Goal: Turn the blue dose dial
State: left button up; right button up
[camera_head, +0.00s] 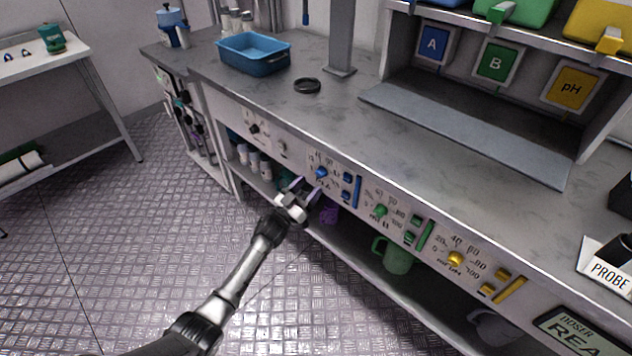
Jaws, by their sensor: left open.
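The blue dose dial (321,173) is a small round knob on the front panel of the bench, with a printed number scale around it. My left gripper (306,188) is just below and left of the dial, its two purple-tipped fingers apart and pointing up toward the panel. The dial shows clear of the fingers; whether a fingertip touches it I cannot tell. My right gripper does not show.
A green dial (380,211) and a yellow dial (455,259) sit further right on the same panel. Blue buttons (347,187) are right of the blue dial. A blue tub (254,64) stands on the bench. A shelf below holds a green jug (397,260).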

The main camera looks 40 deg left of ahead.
aim_at(318, 175)
pick_arm(q)
jog(key=shift+b+x, duration=0.55)
jog(key=shift+x, duration=1.45)
jog(key=c, duration=0.9)
